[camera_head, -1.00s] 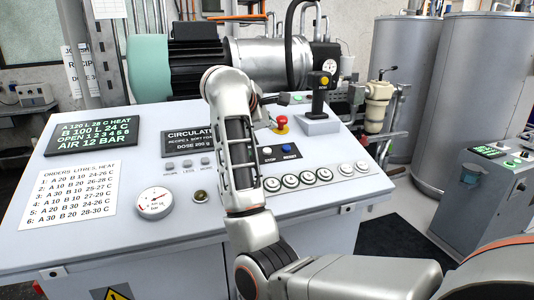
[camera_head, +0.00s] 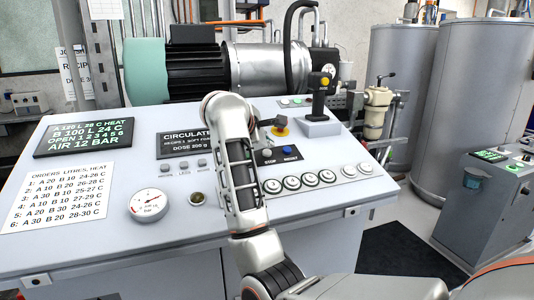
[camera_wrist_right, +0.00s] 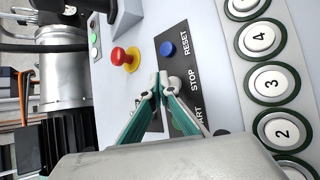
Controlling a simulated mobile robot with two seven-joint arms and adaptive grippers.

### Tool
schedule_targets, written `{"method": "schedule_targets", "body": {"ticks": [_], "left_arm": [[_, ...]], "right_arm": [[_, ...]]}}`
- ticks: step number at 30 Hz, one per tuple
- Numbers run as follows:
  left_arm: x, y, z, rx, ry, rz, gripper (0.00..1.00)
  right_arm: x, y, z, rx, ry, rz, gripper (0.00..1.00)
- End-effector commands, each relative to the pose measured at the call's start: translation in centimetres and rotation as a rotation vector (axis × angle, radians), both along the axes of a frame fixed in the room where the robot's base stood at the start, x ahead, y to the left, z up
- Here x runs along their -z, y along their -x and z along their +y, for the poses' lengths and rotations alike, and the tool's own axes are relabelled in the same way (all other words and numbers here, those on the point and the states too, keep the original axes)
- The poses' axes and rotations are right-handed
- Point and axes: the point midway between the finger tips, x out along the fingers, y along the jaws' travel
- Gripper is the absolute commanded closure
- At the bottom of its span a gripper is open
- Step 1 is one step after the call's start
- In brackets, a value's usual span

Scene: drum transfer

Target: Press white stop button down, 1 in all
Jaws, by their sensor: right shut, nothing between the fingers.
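The white stop button (camera_wrist_right: 176,83) shows in the right wrist view as a pale cap partly covered by my fingertips, beside the STOP label on a dark plate. My left gripper is not in view.
A blue reset button (camera_head: 290,150) sits just right of the stop button. A red emergency knob on a yellow base (camera_wrist_right: 124,57) stands close by. Several numbered white buttons (camera_head: 309,180) line the panel in front. A joystick (camera_head: 319,100) stands behind.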

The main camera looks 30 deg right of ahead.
Motion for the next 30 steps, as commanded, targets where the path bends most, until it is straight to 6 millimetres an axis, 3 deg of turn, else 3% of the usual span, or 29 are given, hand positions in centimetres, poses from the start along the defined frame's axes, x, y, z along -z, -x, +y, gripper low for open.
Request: {"method": "schedule_targets", "body": {"ticks": [30], "left_arm": [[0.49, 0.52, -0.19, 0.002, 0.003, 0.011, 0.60]], "right_arm": [[0.12, -0.02, 0.00, 0.000, 0.000, 0.001, 1.00]]}}
